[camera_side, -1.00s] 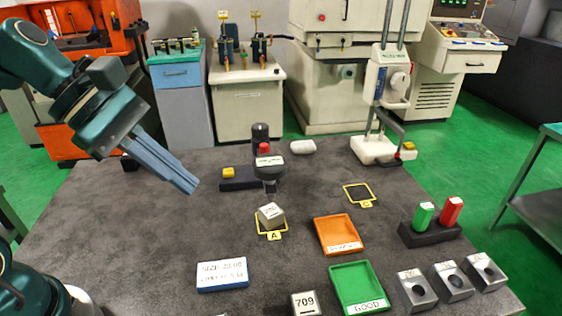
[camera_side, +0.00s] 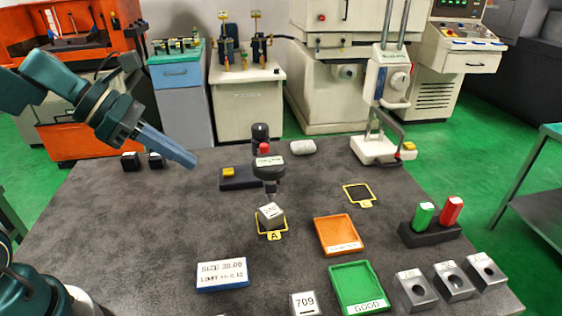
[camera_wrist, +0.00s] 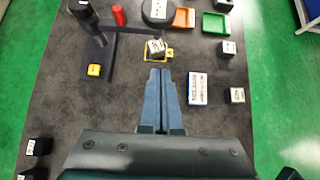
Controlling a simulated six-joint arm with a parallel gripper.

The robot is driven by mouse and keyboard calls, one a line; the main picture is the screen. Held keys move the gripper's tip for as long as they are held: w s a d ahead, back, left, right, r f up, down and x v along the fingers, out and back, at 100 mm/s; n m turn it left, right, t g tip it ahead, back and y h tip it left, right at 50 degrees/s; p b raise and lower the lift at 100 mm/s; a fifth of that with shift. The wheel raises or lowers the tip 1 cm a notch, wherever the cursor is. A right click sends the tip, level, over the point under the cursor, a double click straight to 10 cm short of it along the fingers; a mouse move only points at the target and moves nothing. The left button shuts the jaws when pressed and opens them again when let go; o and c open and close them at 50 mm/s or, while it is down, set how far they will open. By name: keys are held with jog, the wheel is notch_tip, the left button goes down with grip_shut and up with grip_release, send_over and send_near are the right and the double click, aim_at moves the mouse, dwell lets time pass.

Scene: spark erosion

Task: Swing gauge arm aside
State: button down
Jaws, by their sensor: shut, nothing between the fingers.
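The gauge stand (camera_side: 238,183) has a dark base with a yellow button (camera_side: 228,172), a dark column and a red knob (camera_side: 264,148). Its gauge arm (camera_wrist: 128,27) reaches from the column to a round gauge head (camera_side: 269,162) over a grey block (camera_side: 270,213). The block sits on the yellow-framed spot A (camera_side: 271,236). I cannot tell whether the gauge tip touches the block. My gripper (camera_side: 191,163) is shut and empty, raised left of the stand and apart from it. In the wrist view the blue fingers (camera_wrist: 160,72) are together, pointing toward the block.
An orange tray (camera_side: 356,247), a green GOOD tray (camera_side: 384,303) and a white-blue size card (camera_side: 221,287) lie in front. A white height gauge (camera_side: 378,160) stands at the back right. Spot C (camera_side: 373,203) is empty. The table's left part is mostly clear.

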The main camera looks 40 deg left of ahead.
aim_at(265, 160)
jog(key=w+d+r+x, duration=0.1)
jog(key=r+x, duration=0.1)
jog(key=x, duration=1)
jog(key=shift+w+d, duration=0.2)
jog(key=shift+d, duration=0.15)
